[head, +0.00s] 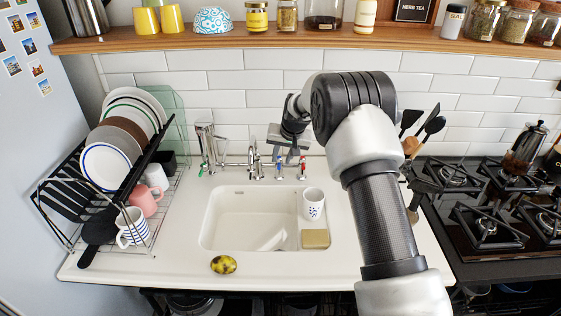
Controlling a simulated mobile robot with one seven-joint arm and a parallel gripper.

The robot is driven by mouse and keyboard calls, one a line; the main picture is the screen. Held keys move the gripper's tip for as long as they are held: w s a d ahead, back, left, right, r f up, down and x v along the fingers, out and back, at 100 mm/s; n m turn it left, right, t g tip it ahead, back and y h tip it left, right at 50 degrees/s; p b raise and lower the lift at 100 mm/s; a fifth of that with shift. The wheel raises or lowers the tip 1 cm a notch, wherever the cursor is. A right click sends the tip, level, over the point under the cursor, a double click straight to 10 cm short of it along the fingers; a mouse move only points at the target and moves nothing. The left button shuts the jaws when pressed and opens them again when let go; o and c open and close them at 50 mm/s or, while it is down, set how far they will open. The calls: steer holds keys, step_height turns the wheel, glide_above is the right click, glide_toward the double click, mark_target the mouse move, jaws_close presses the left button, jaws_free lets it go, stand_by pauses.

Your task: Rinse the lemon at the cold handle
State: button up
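A yellow lemon with dark patches (223,264) lies on the white counter in front of the sink basin (245,215), near the front edge. The metal tap (254,160) stands behind the basin. A blue-marked handle (279,168), which looks like the cold one, stands just right of the tap, and a red-marked handle (302,167) is further right. My gripper (287,150) is just above and behind these two handles, far from the lemon. Its fingers are small and dark here, so I cannot tell their opening or any contact with a handle. No water stream shows.
A patterned cup (313,204) and a sponge (316,239) sit at the basin's right side. A loaded dish rack (110,190) stands left, the gas hob (490,210) right. A shelf (300,38) with jars runs above. My arm hides part of the right counter.

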mark_target(279, 162)
steer(key=shift+x, duration=1.45)
steer(key=shift+c, duration=0.6)
jaws_close()
steer(key=n+b, duration=0.1)
steer(key=d+n+b, duration=0.1)
steer(key=shift+w+d+n+g+y, duration=0.1)
steer(key=shift+w+n+g+y, duration=0.05)
steer(key=shift+n+g+y, duration=0.2)
steer(key=shift+o, duration=0.6)
jaws_free()
